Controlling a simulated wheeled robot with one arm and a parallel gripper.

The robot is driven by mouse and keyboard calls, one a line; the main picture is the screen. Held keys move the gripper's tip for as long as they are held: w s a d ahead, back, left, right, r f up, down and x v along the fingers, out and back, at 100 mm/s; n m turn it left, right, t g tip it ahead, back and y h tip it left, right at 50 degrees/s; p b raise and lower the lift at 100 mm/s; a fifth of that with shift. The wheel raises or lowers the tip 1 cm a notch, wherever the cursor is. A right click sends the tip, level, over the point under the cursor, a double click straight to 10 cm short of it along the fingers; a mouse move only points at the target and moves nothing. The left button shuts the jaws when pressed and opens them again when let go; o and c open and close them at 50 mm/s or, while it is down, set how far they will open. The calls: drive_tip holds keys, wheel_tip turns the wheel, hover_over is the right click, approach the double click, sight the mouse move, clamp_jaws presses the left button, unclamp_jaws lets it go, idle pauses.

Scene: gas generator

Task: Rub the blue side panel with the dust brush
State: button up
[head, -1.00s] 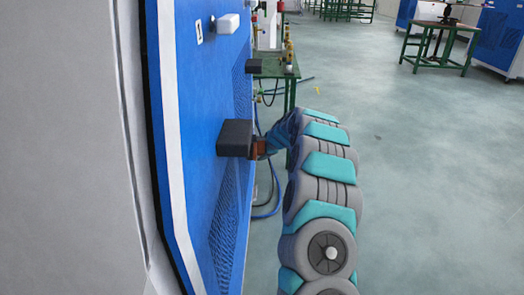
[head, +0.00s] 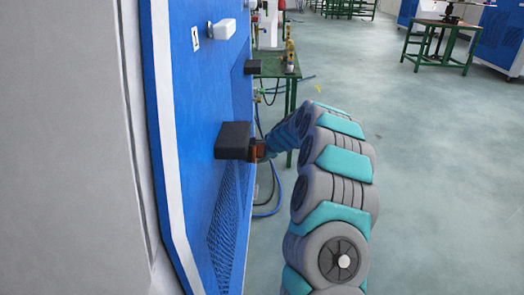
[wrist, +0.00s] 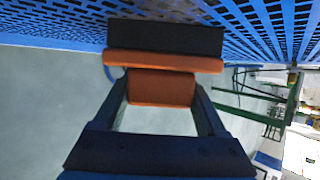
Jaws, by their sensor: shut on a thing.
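The blue side panel (head: 203,110) stands upright on the left in the head view, with a perforated lower part; the perforated blue surface (wrist: 262,22) also fills the top of the wrist view. The dust brush has a black head (head: 233,140) and an orange handle. In the wrist view, its black bristle block (wrist: 165,37) is up against or very close to the panel; exact contact cannot be told. My gripper (wrist: 160,92) is shut on the orange handle (wrist: 160,87). In the head view my arm hides most of the gripper.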

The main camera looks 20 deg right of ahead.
drive_tip(key=shift+s+a, duration=1.55)
drive_tip(key=shift+s, duration=2.25)
drive_tip(key=shift+w+d+r+p, duration=0.2)
drive_tip(key=shift+w+d+p, duration=0.15)
drive_tip(key=shift+w+p, duration=0.45)
drive_tip(key=shift+w+d+r+p, duration=0.25)
drive_tip(key=shift+w+d+p, duration=0.25)
drive_tip(key=shift+w, duration=0.55)
drive_tip(key=shift+w+d+r+p, duration=0.25)
drive_tip(key=shift+w+p, duration=0.45)
drive_tip(key=shift+w, duration=0.25)
drive_tip(key=shift+w+d+r+p, duration=0.1)
drive_tip(key=shift+w+d+p, duration=0.15)
drive_tip(key=shift+w, duration=0.4)
drive_tip(key=shift+w+d, duration=0.1)
drive_tip(key=shift+w, duration=0.3)
